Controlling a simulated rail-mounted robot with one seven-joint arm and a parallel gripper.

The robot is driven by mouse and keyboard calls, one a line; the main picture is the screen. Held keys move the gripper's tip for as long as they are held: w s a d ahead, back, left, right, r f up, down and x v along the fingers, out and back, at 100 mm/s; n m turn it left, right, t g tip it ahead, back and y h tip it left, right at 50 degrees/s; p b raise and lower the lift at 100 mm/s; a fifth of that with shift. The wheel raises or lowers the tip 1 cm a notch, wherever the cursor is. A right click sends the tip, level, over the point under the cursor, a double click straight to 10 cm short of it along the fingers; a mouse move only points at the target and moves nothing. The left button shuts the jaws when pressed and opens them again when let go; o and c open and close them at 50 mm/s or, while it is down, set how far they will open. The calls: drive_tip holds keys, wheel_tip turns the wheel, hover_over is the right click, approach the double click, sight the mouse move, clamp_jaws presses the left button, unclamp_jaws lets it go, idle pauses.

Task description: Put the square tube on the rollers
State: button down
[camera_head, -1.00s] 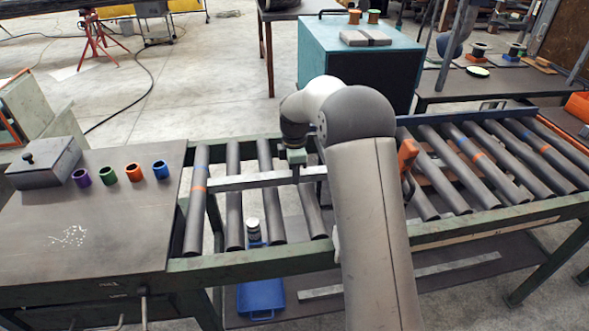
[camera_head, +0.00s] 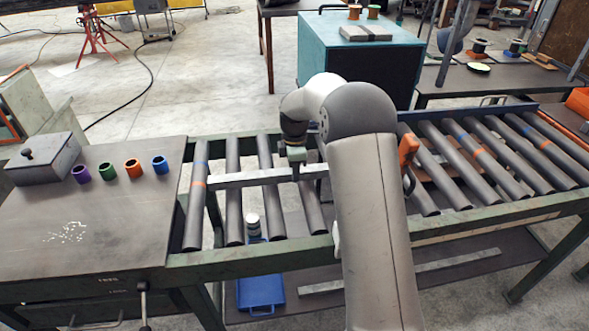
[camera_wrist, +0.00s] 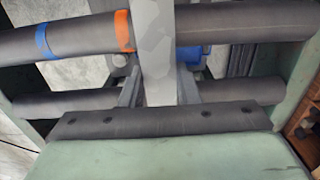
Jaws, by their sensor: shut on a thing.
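The square tube (camera_head: 240,180) is a long, light grey bar. In the head view it lies level across the left rollers (camera_head: 234,205), and its right end is hidden behind my arm. My gripper (camera_head: 296,168) points down and is shut on the tube near the visible right part. In the wrist view the tube (camera_wrist: 157,50) runs up the middle between the two fingers of my gripper (camera_wrist: 160,85). It passes over a roller (camera_wrist: 85,35) with blue and orange bands. I cannot tell whether the tube touches the rollers.
A bench with a grey box (camera_head: 45,160) and several coloured rings stands at the left. An orange-handled clamp (camera_head: 408,150) sits on the conveyor right of my arm. A teal cabinet (camera_head: 350,65) stands behind. A blue case (camera_head: 260,292) and a grey bar (camera_head: 455,262) lie below.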

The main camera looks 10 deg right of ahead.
drive_tip(key=shift+f+b, duration=0.3)
drive_tip(key=shift+f, duration=0.2)
drive_tip(key=c, duration=1)
unclamp_jaws()
wheel_tip(320, 180, up, 18)
drive_tip(key=shift+f+b, duration=0.25)
drive_tip(key=shift+b, duration=0.2)
drive_tip(key=s+f+m, duration=0.3)
drive_tip(key=s+m, duration=0.2)
drive_tip(key=s, duration=0.7)
drive_tip(key=s+f+m, duration=0.3)
drive_tip(key=s+m, duration=0.3)
drive_tip(key=s, duration=0.7)
drive_tip(key=s+f+m, duration=0.4)
drive_tip(key=s+m, duration=0.2)
drive_tip(key=s, duration=0.6)
drive_tip(key=shift+s+a, duration=0.25)
drive_tip(key=shift+s, duration=0.1)
